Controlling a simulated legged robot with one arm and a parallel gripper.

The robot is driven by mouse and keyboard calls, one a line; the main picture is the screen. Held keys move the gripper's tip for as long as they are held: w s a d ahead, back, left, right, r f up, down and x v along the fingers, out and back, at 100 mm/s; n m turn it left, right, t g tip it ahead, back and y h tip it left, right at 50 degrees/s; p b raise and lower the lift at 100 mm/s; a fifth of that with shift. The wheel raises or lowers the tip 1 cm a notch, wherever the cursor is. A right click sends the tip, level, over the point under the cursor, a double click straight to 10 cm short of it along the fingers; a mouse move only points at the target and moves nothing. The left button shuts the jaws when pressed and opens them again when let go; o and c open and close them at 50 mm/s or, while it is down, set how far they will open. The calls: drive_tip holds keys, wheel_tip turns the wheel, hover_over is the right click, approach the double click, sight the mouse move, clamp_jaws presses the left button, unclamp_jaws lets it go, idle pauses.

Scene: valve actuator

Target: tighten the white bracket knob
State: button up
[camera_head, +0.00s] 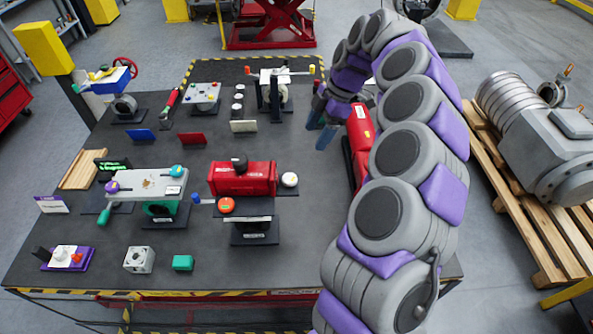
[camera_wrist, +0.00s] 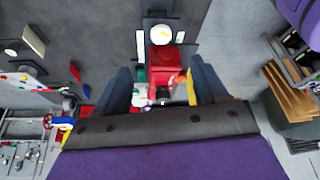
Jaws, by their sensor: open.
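In the wrist view a white round knob (camera_wrist: 160,35) sits on a dark bracket plate, just above a red actuator body (camera_wrist: 165,68). My gripper (camera_wrist: 161,86) is open; its two dark fingers stand apart on either side of the red actuator's near end, with the white knob ahead of them. Nothing is held. In the head view my gripper (camera_head: 326,122) is over the right part of the table, next to a second red actuator (camera_head: 359,128) partly hidden by my arm. Another white knob (camera_head: 289,180) is on the right side of the middle red actuator (camera_head: 240,178).
The dark table (camera_head: 80,230) carries a white-topped unit (camera_head: 148,186) at left, a white lever unit (camera_head: 271,76) at the back, and small blocks in front. A wooden pallet (camera_head: 540,240) with a grey motor (camera_head: 520,120) stands to the right.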

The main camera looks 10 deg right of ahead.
sight(291, 177)
drive_tip(key=x, duration=0.9)
drive_tip(key=p+x, duration=0.1)
drive_tip(key=x, duration=0.4)
drive_tip(key=shift+a, duration=0.3)
drive_tip(key=shift+a+f, duration=0.15)
drive_tip(key=shift+f, duration=0.45)
drive_tip(key=shift+a+f, duration=0.15)
drive_tip(key=shift+a, duration=0.1)
drive_tip(key=shift+a, duration=0.1)
drive_tip(key=c, duration=1.1)
